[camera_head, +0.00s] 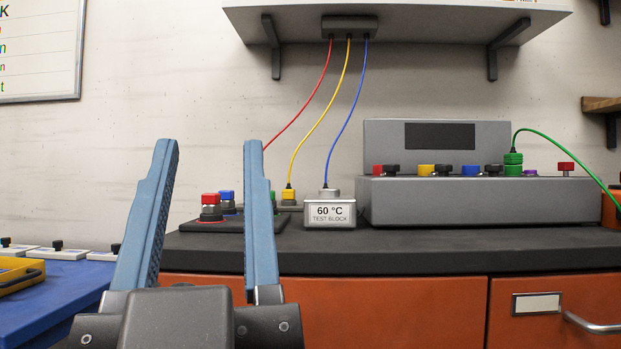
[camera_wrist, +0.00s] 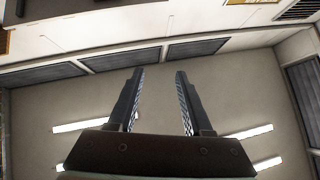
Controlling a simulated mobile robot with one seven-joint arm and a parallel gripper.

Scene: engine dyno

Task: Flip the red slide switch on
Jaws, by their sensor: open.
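My gripper (camera_head: 208,145) stands upright in the left foreground of the head view, open and empty, its two blue-grey fingers pointing up. No red slide switch can be made out for certain. One red-topped knob (camera_head: 210,199) sits on a black panel on the bench, showing between the fingers. Other red caps are on the grey console, one at its left end (camera_head: 377,170) and one at its right end (camera_head: 566,167). The right finger hides part of the black panel. In the wrist view, my gripper (camera_wrist: 159,72) is open against the ceiling, with no switch visible.
A grey test block (camera_head: 329,211) and the grey console (camera_head: 480,202) stand on the dark benchtop (camera_head: 420,240) above orange drawers (camera_head: 390,305). Red, yellow and blue cables hang from a wall shelf (camera_head: 400,18). A blue surface (camera_head: 60,300) at left holds a yellow tray (camera_head: 20,275).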

